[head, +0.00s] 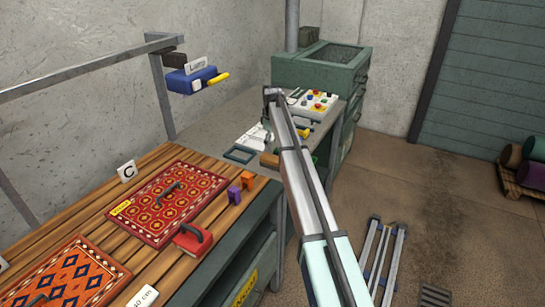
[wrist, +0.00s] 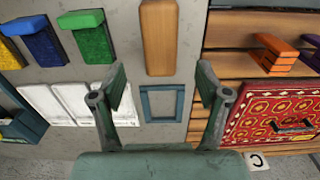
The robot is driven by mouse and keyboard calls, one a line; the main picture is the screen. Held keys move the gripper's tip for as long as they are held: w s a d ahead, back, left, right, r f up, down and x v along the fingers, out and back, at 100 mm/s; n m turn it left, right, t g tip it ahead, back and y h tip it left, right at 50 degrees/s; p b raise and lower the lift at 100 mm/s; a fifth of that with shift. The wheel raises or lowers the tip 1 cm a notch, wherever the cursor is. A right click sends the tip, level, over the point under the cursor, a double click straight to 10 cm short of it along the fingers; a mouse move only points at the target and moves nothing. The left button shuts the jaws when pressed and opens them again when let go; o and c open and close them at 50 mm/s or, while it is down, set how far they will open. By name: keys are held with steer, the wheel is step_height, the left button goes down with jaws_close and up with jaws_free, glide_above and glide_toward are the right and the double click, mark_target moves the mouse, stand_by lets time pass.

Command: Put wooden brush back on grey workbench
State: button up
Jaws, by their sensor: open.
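The wooden brush (wrist: 159,38) shows in the wrist view as a long plain wooden block at the top middle. It lies on the grey workbench (wrist: 125,25), close to the edge of the slatted wooden table. In the head view a small brown part of the brush (head: 268,159) shows beside my arm, at the front of the grey workbench (head: 213,128). My gripper (wrist: 162,78) is open and empty. Its fingers frame the near end of the brush from above, apart from it as far as I can tell. In the head view my arm hides much of that area.
Green (wrist: 88,35), blue (wrist: 40,42) and yellow brushes lie beside the wooden one. A square frame (wrist: 147,104) and white sheets (wrist: 70,104) lie nearby. A red rug (head: 165,203) lies on the slatted table.

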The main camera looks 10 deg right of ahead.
steer(key=shift+r, duration=1.35)
